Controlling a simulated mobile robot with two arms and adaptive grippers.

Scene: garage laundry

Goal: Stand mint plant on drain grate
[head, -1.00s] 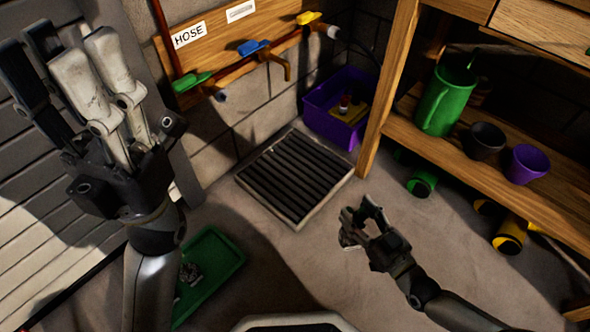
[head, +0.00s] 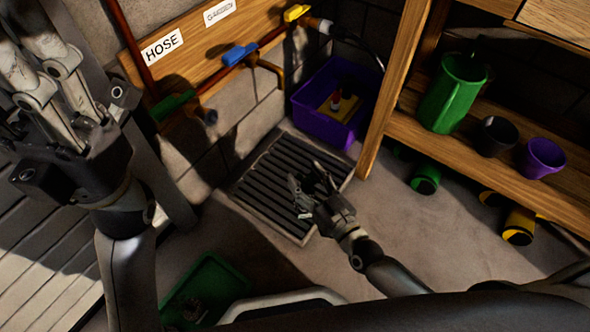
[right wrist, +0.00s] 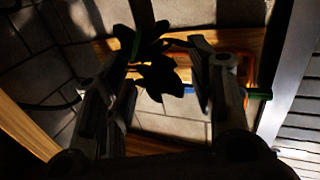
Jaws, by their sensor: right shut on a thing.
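The drain grate (head: 262,182), dark slats in a pale frame, lies in the floor by the brick wall in the head view. My right gripper (head: 312,184) is over its right part and hides some slats. In the right wrist view, dark green leaves of the mint plant (right wrist: 160,72) show between the fingers of my right gripper (right wrist: 160,85), which is shut on it. The plant's pot cannot be made out, and the plant is not clear in the head view. My left gripper (head: 50,85) is raised at the upper left, partly cut off; its opening is unclear.
A purple crate (head: 310,118) stands just behind the grate. A wooden shelf (head: 405,130) with a green jug (head: 452,92) and pots is at the right. A green tray (head: 232,282) lies in front. Pipes with coloured taps (head: 240,54) run along the wall.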

